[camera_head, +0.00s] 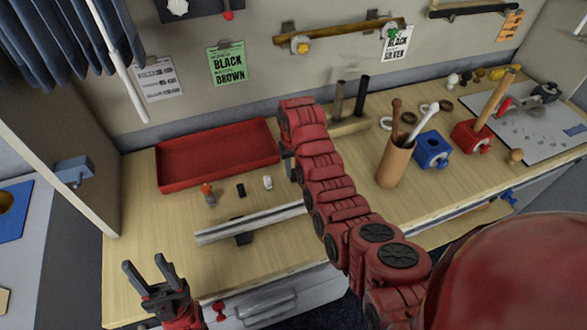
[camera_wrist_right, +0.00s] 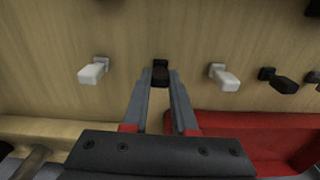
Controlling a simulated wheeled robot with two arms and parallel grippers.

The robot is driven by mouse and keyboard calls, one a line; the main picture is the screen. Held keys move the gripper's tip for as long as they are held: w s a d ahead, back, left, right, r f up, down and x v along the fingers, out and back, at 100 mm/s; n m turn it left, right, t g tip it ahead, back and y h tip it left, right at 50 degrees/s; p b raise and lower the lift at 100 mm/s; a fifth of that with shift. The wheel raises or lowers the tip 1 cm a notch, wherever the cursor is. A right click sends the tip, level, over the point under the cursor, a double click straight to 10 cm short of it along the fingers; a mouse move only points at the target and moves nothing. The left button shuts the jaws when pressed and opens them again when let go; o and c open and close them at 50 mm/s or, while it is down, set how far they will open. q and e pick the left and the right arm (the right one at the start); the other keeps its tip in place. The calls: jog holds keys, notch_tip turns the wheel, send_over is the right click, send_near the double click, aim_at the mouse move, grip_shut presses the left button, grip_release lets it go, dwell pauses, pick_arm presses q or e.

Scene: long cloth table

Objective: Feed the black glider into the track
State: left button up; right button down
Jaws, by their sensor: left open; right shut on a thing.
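My right gripper (camera_wrist_right: 160,85) is shut on a black glider (camera_wrist_right: 160,72), low over the wood. In the head view this gripper (camera_head: 291,170) is beside the red tray's near right corner, largely covered by my arm, and the held glider is hidden. A white glider (camera_wrist_right: 93,70) and another white glider (camera_wrist_right: 226,77) stand on either side of it. Another black glider (camera_wrist_right: 280,82) is further right; it shows in the head view (camera_head: 240,190). The track (camera_head: 250,222), a pale metal rail on a dark support, lies nearer the front. My left gripper (camera_head: 158,280) is open and empty at the front left.
A red tray (camera_head: 218,158) sits at the back left. A small red-topped piece (camera_head: 208,195) stands before it. A tool cup (camera_head: 394,163), a blue block (camera_head: 432,149) and a red block (camera_head: 471,137) stand to the right. The wood left of the track is clear.

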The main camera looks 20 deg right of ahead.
aim_at(293, 170)
jog(key=shift+r, duration=0.15)
jog(key=shift+r+p, duration=0.65)
jog(key=shift+r, duration=1.45)
notch_tip(293, 170, up, 3)
jog(key=shift+f+p, duration=0.15)
jog(key=shift+p, duration=1.1)
jog(key=shift+f, duration=0.1)
